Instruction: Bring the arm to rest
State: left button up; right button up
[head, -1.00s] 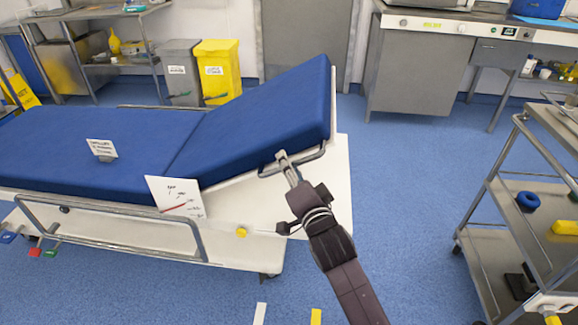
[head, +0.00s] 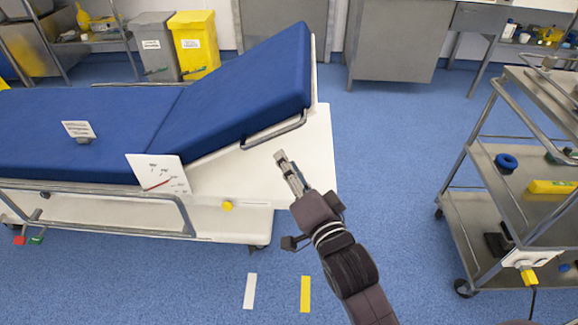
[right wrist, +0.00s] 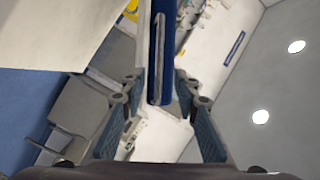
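My right gripper (head: 281,158) is in front of the white side of the bed (head: 317,150), below the raised blue backrest (head: 270,75) and apart from its metal side rail (head: 274,132). In the right wrist view the two fingers of the right gripper (right wrist: 158,88) stand apart with nothing held between them. A blue and grey upright part shows beyond the fingers there; I cannot tell for sure what it is. My left gripper is not in view.
A metal trolley (head: 470,205) with a blue ring (head: 507,162) and a yellow item (head: 552,187) stands at the right. A white card (head: 160,174) leans at the bed's side. Blue floor (head: 395,150) is open between bed and trolley.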

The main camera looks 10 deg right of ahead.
dwell(0.5)
